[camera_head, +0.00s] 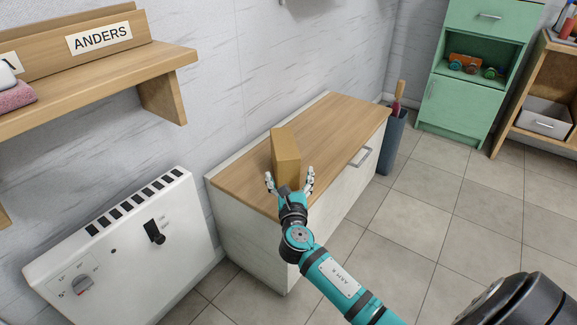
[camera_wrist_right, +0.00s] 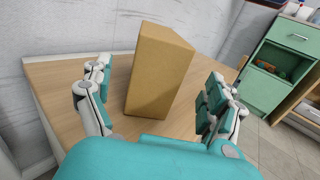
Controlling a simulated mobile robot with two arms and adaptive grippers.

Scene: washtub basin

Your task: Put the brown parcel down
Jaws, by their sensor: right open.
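The brown parcel (camera_head: 285,156) stands upright on the wooden top of a white cabinet (camera_head: 335,115). In the right wrist view the parcel (camera_wrist_right: 158,72) stands between the spread fingers, with a gap on each side. My right gripper (camera_head: 290,180) is open at the near side of the parcel; it also shows in the right wrist view (camera_wrist_right: 155,98). The parcel's base looks to rest on the wood, though its near lower part is hidden by the gripper in the head view. My left gripper is not in view.
A white panel heater (camera_head: 125,250) stands left of the cabinet. A wooden shelf (camera_head: 100,75) with a name sign is above left. A grey umbrella bin (camera_head: 390,140) stands beyond the cabinet, near a green cupboard (camera_head: 465,105). The cabinet top is otherwise clear.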

